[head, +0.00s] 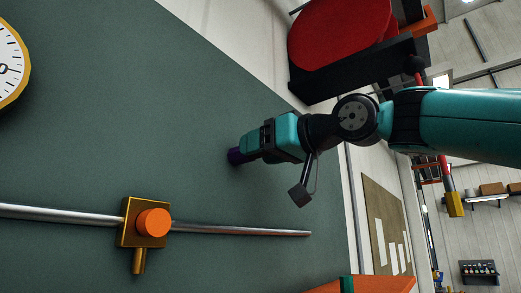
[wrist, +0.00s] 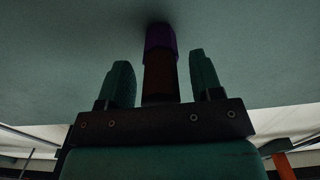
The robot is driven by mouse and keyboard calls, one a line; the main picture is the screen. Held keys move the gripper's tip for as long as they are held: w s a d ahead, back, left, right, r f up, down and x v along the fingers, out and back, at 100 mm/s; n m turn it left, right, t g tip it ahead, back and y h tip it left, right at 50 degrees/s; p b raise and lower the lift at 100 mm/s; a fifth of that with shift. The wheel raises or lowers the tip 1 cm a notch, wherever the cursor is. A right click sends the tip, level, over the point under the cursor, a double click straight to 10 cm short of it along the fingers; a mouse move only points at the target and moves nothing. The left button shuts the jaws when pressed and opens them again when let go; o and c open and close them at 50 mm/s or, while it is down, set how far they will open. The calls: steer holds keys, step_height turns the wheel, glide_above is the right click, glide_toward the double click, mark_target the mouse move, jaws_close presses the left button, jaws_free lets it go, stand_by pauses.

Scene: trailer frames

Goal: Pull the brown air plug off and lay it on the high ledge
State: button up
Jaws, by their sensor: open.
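The brown air plug (wrist: 160,76) sits in a purple socket (wrist: 160,38) on the green panel in the wrist view. The purple socket also shows in the head view (head: 234,156), where the plug is hidden by my gripper. My gripper (head: 250,148) is at the panel. In the wrist view its two fingers (wrist: 161,62) are open, one on each side of the plug, with a gap on both sides. The plug is between the fingers but not gripped. I cannot make out the high ledge for certain in either view.
The green panel (head: 180,90) carries a brass valve block with an orange knob (head: 153,222) on a metal pipe (head: 255,230), below my gripper. A gauge (head: 10,68) is at the left. A large red disc (head: 335,35) stands above. The panel between gauge and gripper is clear.

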stand_by(0.5)
jaws_close()
steer(key=shift+d, duration=0.1)
steer(key=b+v, duration=0.1)
steer(key=v, duration=0.4)
steer(key=shift+s+d+b, duration=0.25)
steer(key=shift+s+b, duration=0.05)
steer(key=shift+b, duration=0.1)
stand_by(0.7)
stand_by(0.6)
